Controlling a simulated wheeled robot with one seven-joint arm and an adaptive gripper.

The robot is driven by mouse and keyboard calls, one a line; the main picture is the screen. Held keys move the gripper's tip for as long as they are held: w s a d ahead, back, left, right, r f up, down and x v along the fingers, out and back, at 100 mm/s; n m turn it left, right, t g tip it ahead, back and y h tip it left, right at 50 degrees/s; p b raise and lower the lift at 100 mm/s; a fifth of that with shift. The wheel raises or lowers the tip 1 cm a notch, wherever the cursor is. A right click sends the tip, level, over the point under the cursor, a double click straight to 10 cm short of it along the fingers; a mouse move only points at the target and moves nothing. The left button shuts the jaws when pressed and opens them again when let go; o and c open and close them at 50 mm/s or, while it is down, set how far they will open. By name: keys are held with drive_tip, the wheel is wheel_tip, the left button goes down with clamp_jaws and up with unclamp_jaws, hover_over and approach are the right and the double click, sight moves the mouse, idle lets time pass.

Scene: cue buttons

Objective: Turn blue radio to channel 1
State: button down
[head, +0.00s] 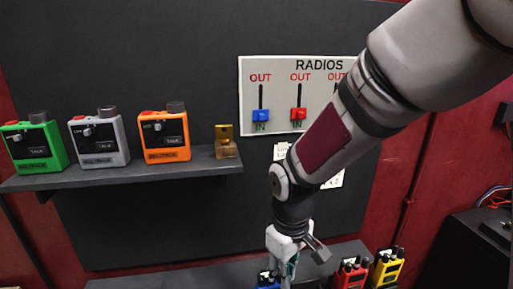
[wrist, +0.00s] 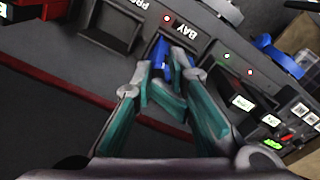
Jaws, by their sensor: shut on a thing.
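The blue radio (head: 268,281) stands on the lower shelf at the bottom of the head view, cut off by the frame edge. My gripper (head: 288,268) is down beside it, overlapping its right side in that view. In the wrist view, the teal fingers of my gripper (wrist: 178,82) close in on a small blue piece (wrist: 178,58), which looks like part of the blue radio. The fingers hide most of it. The channel marking cannot be read in either view.
A red radio (head: 351,274) and a yellow radio (head: 387,267) stand close to the right. Green (head: 34,146), grey (head: 99,139) and orange (head: 165,137) radios stand on the upper shelf (head: 205,160). A RADIOS board (head: 281,92) with sliders hangs behind.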

idle(0.7)
drive_tip(key=shift+s+d+r+p, duration=0.1)
drive_tip(key=shift+d+r+p, duration=0.05)
drive_tip(key=shift+r+p, duration=1.15)
drive_tip(key=shift+s+d+r+p, duration=0.15)
drive_tip(key=shift+r+p, duration=0.75)
drive_tip(key=shift+r, duration=0.75)
drive_tip(key=shift+w, duration=0.1)
drive_tip(key=s+d+r+m+t, duration=0.2)
drive_tip(key=s+d+r+m, duration=0.2)
drive_tip(key=s+d+r, duration=0.2)
drive_tip(key=s+d+r+m+t, duration=0.3)
drive_tip(key=s+d+r, duration=0.3)
drive_tip(key=s+r, duration=0.5)
drive_tip(key=shift+r+m+t, duration=0.3)
drive_tip(key=shift+r+m, duration=0.15)
drive_tip(key=shift+m, duration=0.15)
